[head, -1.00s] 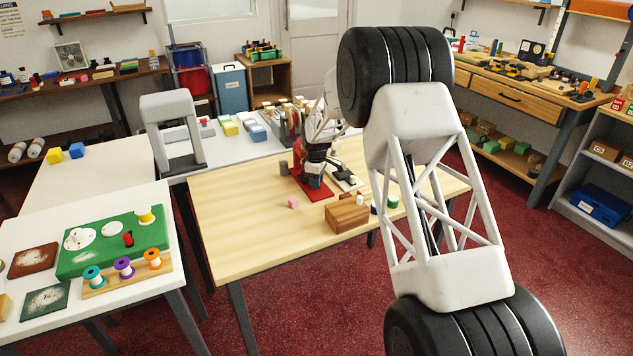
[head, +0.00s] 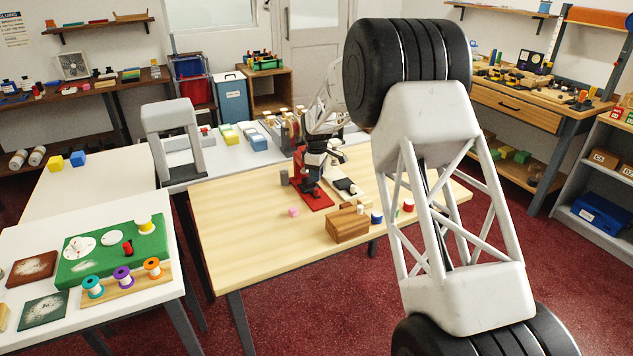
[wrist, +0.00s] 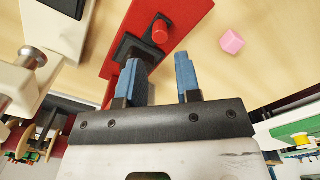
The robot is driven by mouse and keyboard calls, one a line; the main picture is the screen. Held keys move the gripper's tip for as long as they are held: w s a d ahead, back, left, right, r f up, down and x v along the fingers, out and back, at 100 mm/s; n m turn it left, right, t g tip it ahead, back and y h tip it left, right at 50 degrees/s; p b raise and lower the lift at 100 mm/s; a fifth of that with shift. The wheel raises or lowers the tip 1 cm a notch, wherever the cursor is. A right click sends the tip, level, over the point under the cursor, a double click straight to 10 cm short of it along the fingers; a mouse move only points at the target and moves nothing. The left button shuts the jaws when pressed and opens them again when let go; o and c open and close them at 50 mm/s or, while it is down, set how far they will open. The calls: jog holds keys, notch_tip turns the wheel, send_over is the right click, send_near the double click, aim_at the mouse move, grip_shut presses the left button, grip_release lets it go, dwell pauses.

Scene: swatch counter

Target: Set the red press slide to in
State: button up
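The red press (head: 318,202) stands on the wooden table, partly hidden behind my gripper in the head view. In the wrist view its red base plate (wrist: 185,12) runs diagonally from the upper right to the lower left. A black block (wrist: 130,47) with a short red cylindrical knob (wrist: 160,30) sits on it. My gripper (wrist: 160,75) is open, with two blue fingers apart and nothing between them. The knob shows beyond the fingertips, between the two fingers' lines, and apart from them. In the head view my gripper (head: 328,158) is above the press. The slide's exact position is hard to tell.
A pink cube (wrist: 231,42) lies on the table beside the base plate. In the head view, a wooden block (head: 347,226) and several small coloured pieces stand to the right. A light-based device with a black part (head: 345,186) is close beside the press. The table's front left is clear.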

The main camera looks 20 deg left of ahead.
jog(key=shift+r, duration=0.35)
jog(key=shift+s+d, duration=0.1)
jog(key=c, duration=0.5)
jog(key=shift+d, duration=0.15)
grip_shut()
jog(key=s+d+r+m+t+y, duration=0.1)
jog(key=s+d+m+t+y, duration=0.1)
jog(key=d+m+y, duration=0.3)
jog(key=s+d+r+m+t+y, duration=0.1)
jog(key=s+d+m+y, duration=0.3)
jog(key=d+m, duration=1)
jog(key=shift+s+d+r+m+t+y, duration=0.2)
jog(key=shift+r+m+t+y, duration=0.2)
jog(key=shift+m+y, duration=0.85)
